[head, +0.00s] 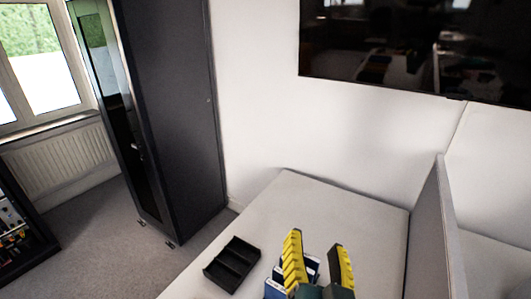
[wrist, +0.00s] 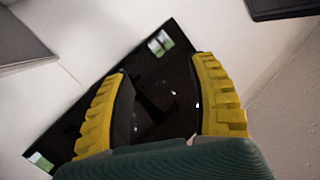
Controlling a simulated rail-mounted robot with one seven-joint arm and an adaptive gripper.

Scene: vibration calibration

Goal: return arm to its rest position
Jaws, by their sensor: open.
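My gripper (head: 316,240) is at the bottom of the head view, its two yellow ribbed fingers pointing up in the picture. The fingers stand apart with nothing held between them. In the wrist view my gripper (wrist: 163,65) also shows open and empty, with the dark wall screen (wrist: 155,105) behind the fingers. In the head view a blue and white object (head: 312,268) shows partly behind and between the fingers; most of it is hidden, and I cannot tell what it is.
A black compartment tray (head: 232,264) lies on the light table (head: 330,205), left of my gripper. A grey partition (head: 437,235) stands at the table's right. A dark cabinet (head: 165,110) stands at the left. The screen (head: 400,45) hangs on the wall. The table's far part is bare.

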